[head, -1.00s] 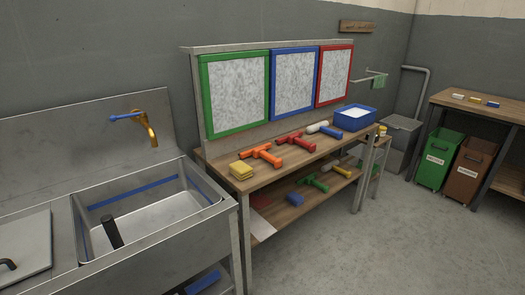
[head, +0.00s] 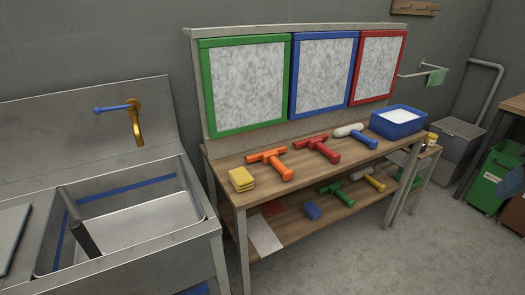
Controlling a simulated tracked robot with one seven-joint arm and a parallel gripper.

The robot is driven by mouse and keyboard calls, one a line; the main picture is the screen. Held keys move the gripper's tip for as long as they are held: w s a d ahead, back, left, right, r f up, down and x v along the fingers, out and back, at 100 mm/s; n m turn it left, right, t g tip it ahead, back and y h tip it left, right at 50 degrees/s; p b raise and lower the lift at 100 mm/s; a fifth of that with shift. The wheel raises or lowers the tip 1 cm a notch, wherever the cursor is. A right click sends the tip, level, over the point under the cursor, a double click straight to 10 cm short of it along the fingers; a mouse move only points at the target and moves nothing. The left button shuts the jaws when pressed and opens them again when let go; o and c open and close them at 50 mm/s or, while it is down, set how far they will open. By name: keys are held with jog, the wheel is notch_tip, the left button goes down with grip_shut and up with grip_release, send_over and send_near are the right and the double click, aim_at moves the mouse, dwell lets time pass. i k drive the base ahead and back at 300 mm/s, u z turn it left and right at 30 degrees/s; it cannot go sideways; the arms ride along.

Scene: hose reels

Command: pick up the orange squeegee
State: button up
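The orange squeegee (head: 270,162) lies on the wooden top of the workbench (head: 222,168), left of centre. It is T-shaped, and its thick handle points toward the front edge of the bench. It lies between a yellow sponge stack (head: 241,179) on its left and a red squeegee (head: 317,148) on its right, apart from both. Nothing covers it. My gripper is not in view.
Several tools lie on the lower shelf. A steel sink (head: 140,170) stands close on the left. The floor (head: 400,250) in front right is clear.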

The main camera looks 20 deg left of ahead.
aim_at(270, 156)
jog(key=u, duration=0.35)
jog(key=i, duration=1.4)
jog(key=u, duration=0.3)
